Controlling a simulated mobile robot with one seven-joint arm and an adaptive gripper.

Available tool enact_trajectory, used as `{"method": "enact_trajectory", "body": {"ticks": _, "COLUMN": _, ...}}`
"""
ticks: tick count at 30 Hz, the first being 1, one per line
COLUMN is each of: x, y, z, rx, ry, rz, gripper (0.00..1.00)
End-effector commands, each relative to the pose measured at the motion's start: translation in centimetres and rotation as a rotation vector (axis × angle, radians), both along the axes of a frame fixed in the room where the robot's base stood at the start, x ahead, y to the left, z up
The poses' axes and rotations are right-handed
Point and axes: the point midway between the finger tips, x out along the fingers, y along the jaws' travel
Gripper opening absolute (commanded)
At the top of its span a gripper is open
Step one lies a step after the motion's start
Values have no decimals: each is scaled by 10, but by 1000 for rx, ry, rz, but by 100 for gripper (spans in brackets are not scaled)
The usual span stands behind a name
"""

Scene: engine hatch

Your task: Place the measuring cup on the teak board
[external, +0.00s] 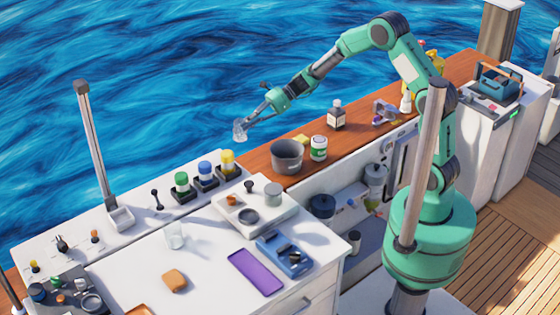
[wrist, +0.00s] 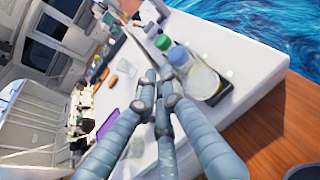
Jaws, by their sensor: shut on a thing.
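My gripper (external: 246,121) is shut on a clear measuring cup (external: 239,131) and holds it in the air near the left end of the reddish-brown teak board (external: 258,160). In the wrist view the fingers of my gripper (wrist: 165,98) come together at the centre. The teak board also shows at the lower right of the wrist view (wrist: 268,130). The cup appears clear of the board; its exact height is hard to tell.
Several capped jars (external: 205,174) stand left of the board. A clear glass (external: 174,235) stands on the white counter. Water lies behind.

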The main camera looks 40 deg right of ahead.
Motion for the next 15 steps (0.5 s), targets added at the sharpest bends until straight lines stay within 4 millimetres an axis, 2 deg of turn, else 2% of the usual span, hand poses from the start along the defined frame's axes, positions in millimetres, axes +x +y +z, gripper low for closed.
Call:
{"method": "enact_trajectory", "body": {"ticks": 1, "x": 8, "y": -19, "z": 0, "rx": -1, "ry": 0, "rz": -30, "gripper": 0}}
{"method": "enact_trajectory", "body": {"ticks": 6, "x": 29, "y": -76, "z": 0, "rx": -3, "ry": 5, "rz": -120, "gripper": 0}}
{"method": "enact_trajectory", "body": {"ticks": 15, "x": 55, "y": -181, "z": 0, "rx": -6, "ry": 15, "rz": -278, "gripper": 0}}
